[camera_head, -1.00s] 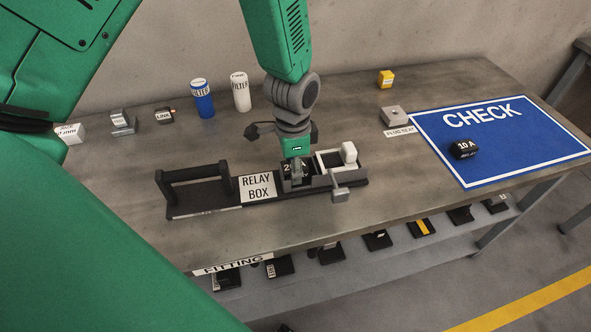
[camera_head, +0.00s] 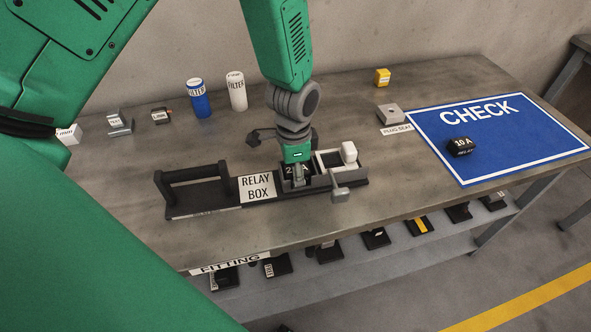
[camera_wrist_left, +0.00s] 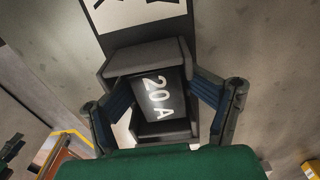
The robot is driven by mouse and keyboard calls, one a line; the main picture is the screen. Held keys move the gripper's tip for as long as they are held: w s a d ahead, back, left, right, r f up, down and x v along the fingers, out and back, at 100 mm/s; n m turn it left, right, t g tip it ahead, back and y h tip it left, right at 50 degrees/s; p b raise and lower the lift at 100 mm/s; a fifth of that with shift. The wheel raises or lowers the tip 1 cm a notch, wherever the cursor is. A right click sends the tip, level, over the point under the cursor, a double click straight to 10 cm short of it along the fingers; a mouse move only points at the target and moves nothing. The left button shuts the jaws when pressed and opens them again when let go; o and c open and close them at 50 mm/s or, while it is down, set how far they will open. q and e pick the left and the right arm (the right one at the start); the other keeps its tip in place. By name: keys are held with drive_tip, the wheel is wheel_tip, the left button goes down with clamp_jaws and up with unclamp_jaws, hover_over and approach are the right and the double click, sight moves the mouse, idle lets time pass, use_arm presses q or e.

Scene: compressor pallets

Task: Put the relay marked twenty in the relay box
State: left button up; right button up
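The relay marked 20 A is a black block with white lettering; it sits in the left compartment of the relay box (camera_head: 214,207). In the left wrist view, the relay (camera_wrist_left: 158,98) lies between grey compartment walls. My left gripper (camera_head: 297,178) is directly above this compartment, pointing down. In the left wrist view, the left gripper (camera_wrist_left: 160,92) has its fingers spread on both sides of the relay, and they look open. Whether a pad still touches it is hard to tell. My right gripper is not in view.
A black 10 A relay (camera_head: 460,146) lies on the blue CHECK mat (camera_head: 500,155).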

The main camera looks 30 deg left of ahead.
use_arm(q)
drive_tip(key=shift+s+a+f, duration=0.1)
drive_tip(key=shift+s+f, duration=0.05)
drive_tip(key=shift+f, duration=0.05)
drive_tip(key=shift+r, duration=0.25)
drive_tip(key=shift+r, duration=0.25)
wheel_tip(320, 180, up, 13)
drive_tip(key=p, duration=0.1)
drive_tip(key=shift+f+p, duration=0.15)
drive_tip(key=shift+p, duration=0.15)
drive_tip(key=shift+a, duration=0.1)
